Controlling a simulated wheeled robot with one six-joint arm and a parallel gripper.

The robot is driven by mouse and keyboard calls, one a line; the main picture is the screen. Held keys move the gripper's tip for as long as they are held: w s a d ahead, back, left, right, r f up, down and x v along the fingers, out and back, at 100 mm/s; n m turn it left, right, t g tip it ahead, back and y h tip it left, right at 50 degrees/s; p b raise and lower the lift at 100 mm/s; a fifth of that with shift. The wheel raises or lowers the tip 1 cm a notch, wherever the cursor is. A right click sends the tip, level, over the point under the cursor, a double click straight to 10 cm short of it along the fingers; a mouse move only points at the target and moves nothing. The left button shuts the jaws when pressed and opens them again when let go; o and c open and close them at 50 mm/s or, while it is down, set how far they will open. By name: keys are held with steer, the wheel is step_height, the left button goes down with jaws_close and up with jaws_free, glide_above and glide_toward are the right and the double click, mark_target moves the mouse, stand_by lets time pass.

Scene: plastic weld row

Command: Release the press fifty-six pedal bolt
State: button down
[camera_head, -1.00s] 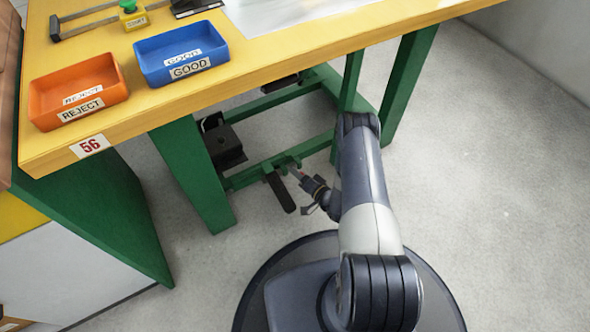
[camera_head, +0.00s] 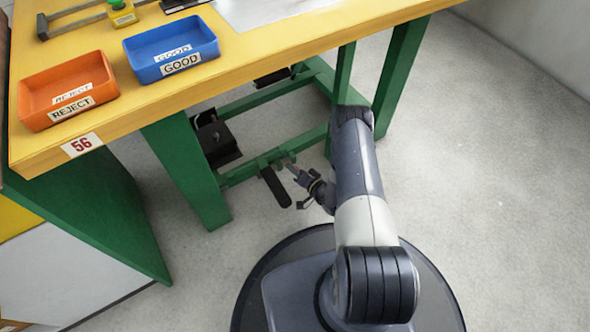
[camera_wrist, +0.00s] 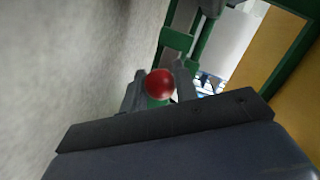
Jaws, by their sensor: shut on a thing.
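The table marked 56 (camera_head: 82,145) has a green frame. On its low crossbar (camera_head: 240,173) is a black pedal (camera_head: 275,187), with a small grey bolt fitting (camera_head: 289,162) just right of it. My gripper (camera_head: 299,174) is low beside that fitting, to the right of the pedal. In the wrist view the red ball knob (camera_wrist: 160,84) sits between the two fingers of my gripper (camera_wrist: 160,86), which are shut on it. The bolt's shank behind the knob is hidden, so its position cannot be told.
An orange REJECT tray (camera_head: 35,121) and a blue GOOD tray (camera_head: 142,76) stand on the yellow top above. A green table leg (camera_head: 185,170) is left of the pedal and a black box (camera_head: 218,147) lies behind. The floor at right is clear.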

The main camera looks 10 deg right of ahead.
steer(key=w+d, duration=0.2)
steer(key=d, duration=0.5)
steer(key=shift+w, duration=0.2)
steer(key=shift+d, duration=0.1)
steer(key=c, duration=1.1)
jaws_free()
steer(key=p+v, duration=0.3)
steer(key=v, duration=0.8)
steer(key=shift+p, duration=0.4)
steer(key=shift+w, duration=0.1)
